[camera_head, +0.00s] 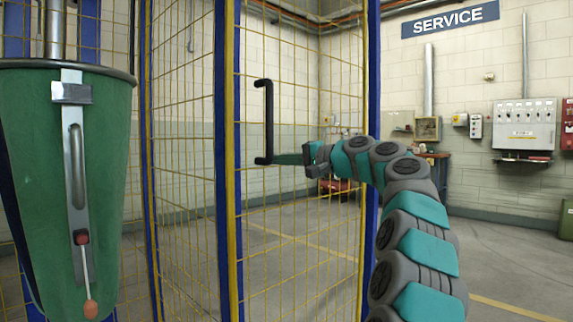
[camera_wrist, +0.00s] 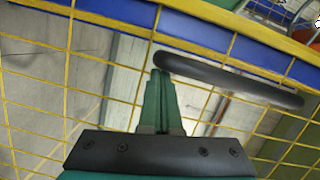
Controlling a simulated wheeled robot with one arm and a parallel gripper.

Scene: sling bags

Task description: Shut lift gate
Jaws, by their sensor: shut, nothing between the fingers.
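The lift gate (camera_head: 300,215) is a yellow wire-mesh panel with a yellow frame, standing between blue posts in the middle of the head view. Its black upright bar handle (camera_head: 268,120) is near the left edge of the panel. My gripper (camera_head: 277,160) comes from the right, its teal fingers shut and empty at the handle's lower end. In the wrist view the closed fingertips (camera_wrist: 160,75) are right beside one end of the dark handle (camera_wrist: 235,82); I cannot tell whether they touch. I cannot tell whether the gate is fully closed against its post.
A green tapered container (camera_head: 30,180) with a metal lever hangs close at the left. More yellow mesh (camera_head: 180,130) stands left of the gate. A grey electrical panel (camera_head: 525,125) and a SERVICE sign (camera_head: 450,20) are on the back wall. Floor at the right is clear.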

